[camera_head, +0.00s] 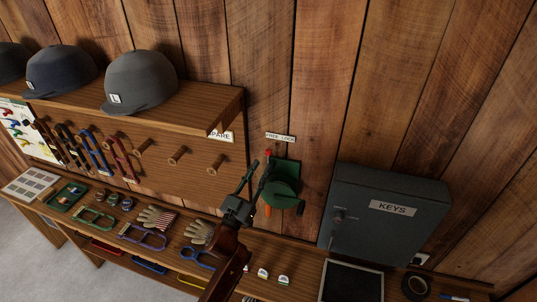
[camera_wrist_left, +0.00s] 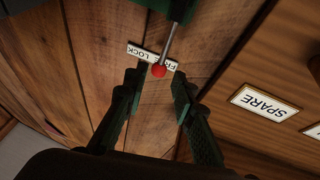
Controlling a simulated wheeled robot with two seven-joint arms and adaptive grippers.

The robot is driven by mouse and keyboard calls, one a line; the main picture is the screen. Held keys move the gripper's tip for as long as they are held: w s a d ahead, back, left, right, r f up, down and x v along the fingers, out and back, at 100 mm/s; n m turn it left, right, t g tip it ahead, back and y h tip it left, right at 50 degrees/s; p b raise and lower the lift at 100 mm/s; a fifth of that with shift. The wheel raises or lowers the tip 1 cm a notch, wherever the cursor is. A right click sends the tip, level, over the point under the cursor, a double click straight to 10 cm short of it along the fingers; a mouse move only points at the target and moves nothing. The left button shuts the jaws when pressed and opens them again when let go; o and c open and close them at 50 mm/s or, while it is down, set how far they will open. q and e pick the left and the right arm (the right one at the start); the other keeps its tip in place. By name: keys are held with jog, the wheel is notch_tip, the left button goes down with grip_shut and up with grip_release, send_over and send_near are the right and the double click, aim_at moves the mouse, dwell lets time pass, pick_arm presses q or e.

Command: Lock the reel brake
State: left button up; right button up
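The green reel (camera_head: 286,183) is mounted on the plank wall, below a white FREE LOCK label (camera_head: 280,138). Its brake lever is a thin metal rod with a red knob (camera_wrist_left: 159,71) in the left wrist view. The knob overlaps the label (camera_wrist_left: 139,51) there, nearer its FREE end. The knob also shows small in the head view (camera_head: 268,154). My left gripper (camera_head: 260,171) is at the reel's left side. In the wrist view its two dark green fingers (camera_wrist_left: 156,88) are apart, with the knob between their tips; contact is not clear. My right gripper is out of view.
A grey KEYS cabinet (camera_head: 383,220) stands right of the reel. A wooden shelf (camera_head: 200,104) with caps and pegs is to the left, with a SPARE label (camera_wrist_left: 265,103). The bench below holds gloves (camera_head: 158,218), a black tray (camera_head: 351,282) and a tape roll (camera_head: 416,286).

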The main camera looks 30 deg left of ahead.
aim_at(268, 156)
pick_arm(q)
jog(key=p+x, duration=0.1)
jog(key=x, duration=0.5)
jog(key=shift+w, duration=0.35)
jog(key=shift+c, duration=0.4)
grip_shut()
